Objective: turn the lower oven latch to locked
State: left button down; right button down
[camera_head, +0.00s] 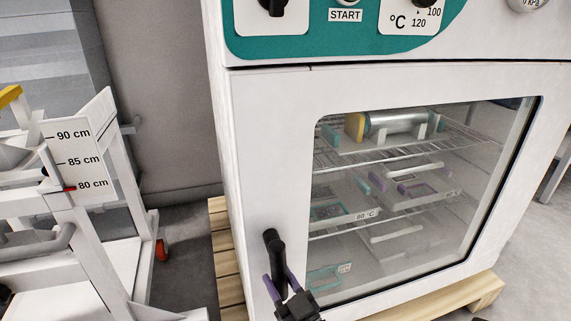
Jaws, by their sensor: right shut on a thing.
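The oven latch (273,243) is a black lever on the lower left of the white oven door (275,150). Its rounded upper end shows, and the lever slants down and slightly right, close to upright. My right gripper (281,285) is at the bottom of the view, its two purple fingers either side of the lever's lower part, shut on it. The lever's lower end is hidden by the gripper. No locked or unlocked marking can be read beside it. My left gripper is out of view.
The door window (400,250) shows wire racks with trays and a metal cylinder inside. The oven stands on a wooden pallet (228,270). A white cart (100,240) with a height scale stands at the left. A teal control panel (330,45) is above the door.

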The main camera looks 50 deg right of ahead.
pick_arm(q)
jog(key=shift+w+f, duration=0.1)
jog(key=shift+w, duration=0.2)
pick_arm(e)
jog(key=shift+w+a+r+m, duration=0.1)
jog(key=shift+w+a+m, duration=0.05)
jog(key=shift+m, duration=0.35)
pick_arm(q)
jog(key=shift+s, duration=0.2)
pick_arm(e)
jog(key=shift+c, duration=1.5)
grip_release()
pick_arm(q)
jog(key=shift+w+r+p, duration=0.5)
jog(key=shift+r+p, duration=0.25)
jog(key=shift+p, duration=0.1)
pick_arm(e)
jog(key=v, duration=1)
jog(key=shift+a, duration=0.2)
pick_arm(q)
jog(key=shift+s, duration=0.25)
pick_arm(e)
jog(key=shift+w, duration=0.15)
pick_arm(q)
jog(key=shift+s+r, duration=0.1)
